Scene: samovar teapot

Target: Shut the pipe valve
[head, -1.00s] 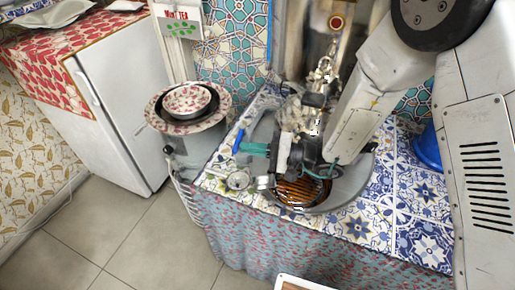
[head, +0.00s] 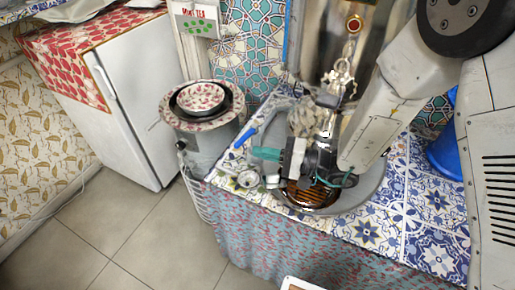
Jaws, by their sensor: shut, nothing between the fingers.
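My gripper (head: 264,154) reaches left over the table from the end of my arm. Its teal fingers are shut and empty. A thin blue handle-like piece (head: 246,137) lies just beyond and left of the fingertips, apart from them in the picture. I cannot tell for certain whether it is the pipe valve. Ornate metal fittings (head: 340,76) stand at the front of the tall shiny metal vessel (head: 328,42), behind my wrist. My arm and wrist hide part of the area in front of the vessel.
A grey round tray (head: 368,188) with a dark grate (head: 310,197) lies under my wrist. A glass cup or saucer (head: 247,179) sits near the table's front left edge. Patterned bowls (head: 201,97) top a grey container (head: 205,146) at left. A blue bucket (head: 446,155) stands at right.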

